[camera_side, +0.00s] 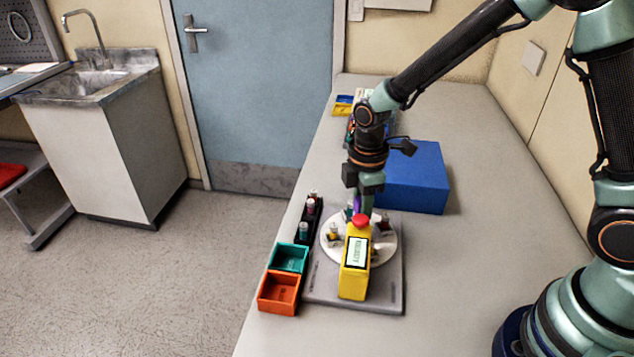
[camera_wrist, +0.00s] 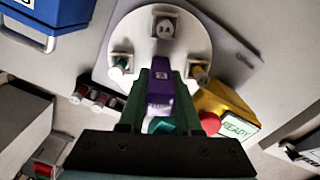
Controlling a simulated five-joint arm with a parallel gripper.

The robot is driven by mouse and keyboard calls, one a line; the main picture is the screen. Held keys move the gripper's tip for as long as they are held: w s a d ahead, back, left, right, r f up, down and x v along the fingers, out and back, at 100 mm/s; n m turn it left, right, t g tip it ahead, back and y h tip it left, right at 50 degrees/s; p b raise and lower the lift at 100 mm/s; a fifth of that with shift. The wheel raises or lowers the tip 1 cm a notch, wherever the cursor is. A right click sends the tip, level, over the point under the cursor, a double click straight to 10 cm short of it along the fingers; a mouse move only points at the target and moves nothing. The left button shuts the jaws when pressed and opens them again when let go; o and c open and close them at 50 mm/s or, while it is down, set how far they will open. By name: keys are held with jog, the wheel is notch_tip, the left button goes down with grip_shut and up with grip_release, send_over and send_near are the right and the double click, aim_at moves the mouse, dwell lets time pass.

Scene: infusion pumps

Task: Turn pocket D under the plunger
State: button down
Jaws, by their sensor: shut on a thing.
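The white round turntable (camera_side: 345,256) sits on a grey base plate (camera_side: 390,292) and carries several small pockets with vials. In the wrist view the turntable (camera_wrist: 195,32) shows one pocket (camera_wrist: 165,28) at its far side, apparently marked "3A". I cannot tell which pocket is D. My gripper (camera_side: 364,208) points down over the turntable. In the wrist view my gripper (camera_wrist: 160,68) is shut on a purple block (camera_wrist: 159,90) with a small white mark. The yellow unit (camera_side: 354,283), with a red top (camera_side: 361,221), stands at the turntable's near edge. Its display (camera_wrist: 237,128) reads "READY". I cannot make out the plunger.
A teal bin (camera_side: 289,258) and an orange bin (camera_side: 279,293) stand left of the base plate. A black rack (camera_side: 307,226) with several vials is behind them. A large blue box (camera_side: 415,178) stands behind the turntable. The bench is clear to the right.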

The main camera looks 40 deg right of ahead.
jog(key=shift+n, duration=3.3)
jog(key=shift+r+n, duration=0.1)
jog(key=shift+n, duration=3.1)
jog(key=c, duration=0.9)
grip_release()
notch_tip(320, 180, up, 12)
